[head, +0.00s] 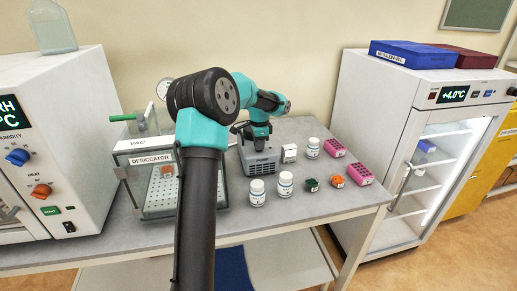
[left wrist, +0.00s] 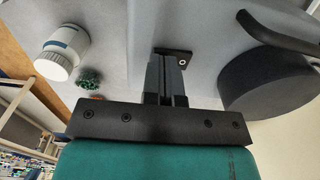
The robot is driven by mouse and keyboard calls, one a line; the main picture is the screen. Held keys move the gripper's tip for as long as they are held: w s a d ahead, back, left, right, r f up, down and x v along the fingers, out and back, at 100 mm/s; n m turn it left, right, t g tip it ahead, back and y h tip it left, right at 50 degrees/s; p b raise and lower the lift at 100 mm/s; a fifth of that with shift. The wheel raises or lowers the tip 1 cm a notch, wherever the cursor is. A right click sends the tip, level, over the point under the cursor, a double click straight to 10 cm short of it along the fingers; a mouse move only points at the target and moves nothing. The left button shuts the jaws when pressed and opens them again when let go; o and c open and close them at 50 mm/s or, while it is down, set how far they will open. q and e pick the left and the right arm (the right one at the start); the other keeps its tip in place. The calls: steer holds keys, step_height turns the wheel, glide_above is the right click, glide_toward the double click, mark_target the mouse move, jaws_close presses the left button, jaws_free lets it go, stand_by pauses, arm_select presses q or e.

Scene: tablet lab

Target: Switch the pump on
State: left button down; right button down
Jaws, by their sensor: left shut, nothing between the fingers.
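The pump (head: 258,163) is a grey vented box on the bench, right of the desiccator (head: 155,180). My left arm reaches over it, and my left gripper (head: 257,130) is low above its top, partly hidden by the arm. In the left wrist view the fingers (left wrist: 168,68) are shut and empty, with their tips close to a small dark plate bearing a pale round spot (left wrist: 183,62). I cannot tell if they touch it, or whether it is the switch. A dark rounded body (left wrist: 265,85) is beside the fingers. My right gripper is not in view.
White bottles (head: 285,183), a green piece (head: 311,184), an orange piece (head: 337,181) and pink racks (head: 358,174) stand right of the pump. A fridge (head: 385,125) is farther right, and a white oven (head: 65,140) at left. The bench's front right is clear.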

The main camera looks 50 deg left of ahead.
arm_select(q)
steer(key=shift+f, duration=0.25)
steer(key=shift+r, duration=3.55)
